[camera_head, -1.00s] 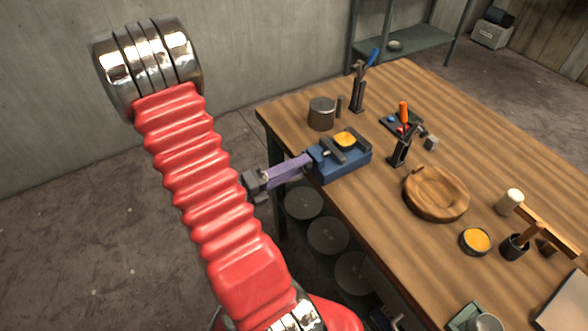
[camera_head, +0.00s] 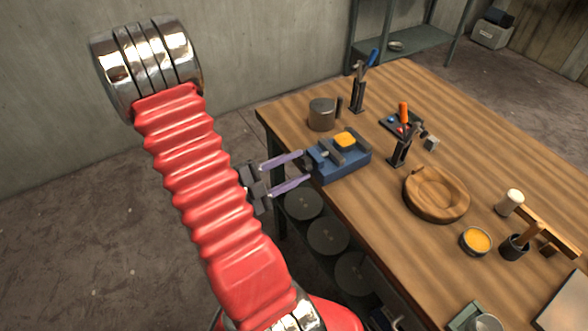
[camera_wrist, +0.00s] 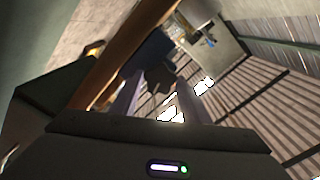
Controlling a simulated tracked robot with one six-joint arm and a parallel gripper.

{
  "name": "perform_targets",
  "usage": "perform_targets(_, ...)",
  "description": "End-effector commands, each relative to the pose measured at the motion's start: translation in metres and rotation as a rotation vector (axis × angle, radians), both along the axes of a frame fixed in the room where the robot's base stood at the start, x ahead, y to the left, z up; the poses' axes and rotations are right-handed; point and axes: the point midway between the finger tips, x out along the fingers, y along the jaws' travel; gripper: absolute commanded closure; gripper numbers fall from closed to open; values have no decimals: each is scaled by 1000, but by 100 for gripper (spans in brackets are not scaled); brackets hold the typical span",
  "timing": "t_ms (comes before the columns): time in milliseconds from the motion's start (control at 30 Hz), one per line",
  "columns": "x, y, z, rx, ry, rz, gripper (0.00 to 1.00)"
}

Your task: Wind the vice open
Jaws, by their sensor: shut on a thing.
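The blue vice (camera_head: 338,165) sits at the near left edge of the wooden workbench, with a yellow piece (camera_head: 345,139) at its grey jaws. The dark handle (camera_head: 307,163) at its left end sticks out past the bench edge. My gripper (camera_head: 304,166) reaches in from the left, its two purple fingers spread one above the other and closed on the handle. In the wrist view the fingers lie on either side of the dark handle (camera_wrist: 159,78), with the blue vice body (camera_wrist: 155,46) beyond. My red arm hides part of the gripper's base.
A second tool stand (camera_head: 399,152) and a wooden bowl (camera_head: 437,194) are to the right. The floor left of the bench is clear.

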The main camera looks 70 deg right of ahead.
Motion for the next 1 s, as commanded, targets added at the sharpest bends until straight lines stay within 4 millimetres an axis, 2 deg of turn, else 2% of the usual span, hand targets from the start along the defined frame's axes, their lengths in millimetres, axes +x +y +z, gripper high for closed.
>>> perform_targets(600,1,0,-2,371,414,5,81)
perform_targets(1000,1,0,-2,481,539,5,81)
